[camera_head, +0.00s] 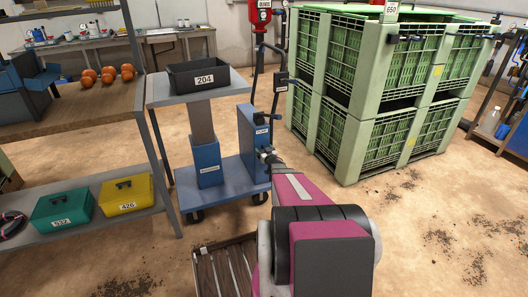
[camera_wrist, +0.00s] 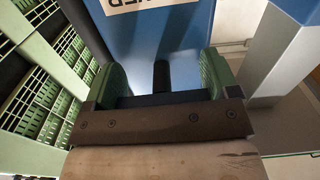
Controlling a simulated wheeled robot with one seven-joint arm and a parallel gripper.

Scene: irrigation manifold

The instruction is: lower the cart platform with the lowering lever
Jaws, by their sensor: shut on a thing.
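The cart has a blue base (camera_head: 220,181), a column (camera_head: 206,145) and a raised grey platform (camera_head: 160,95) bearing a black bin labelled 204 (camera_head: 198,76). A blue box (camera_head: 247,138) with a black handle on top stands at the base's right side. My gripper (camera_head: 268,156) is at the box's near right face. In the wrist view its green-padded fingers (camera_wrist: 161,80) are shut on a dark lever (camera_wrist: 161,74) just below a white label (camera_wrist: 135,4), partly cut off and upside down. The lever is mostly hidden in the head view.
Green stacked crates (camera_head: 370,95) stand close on the right. A shelf (camera_head: 90,110) on the left holds orange round items, a green case and a yellow case. Open floor shows at right.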

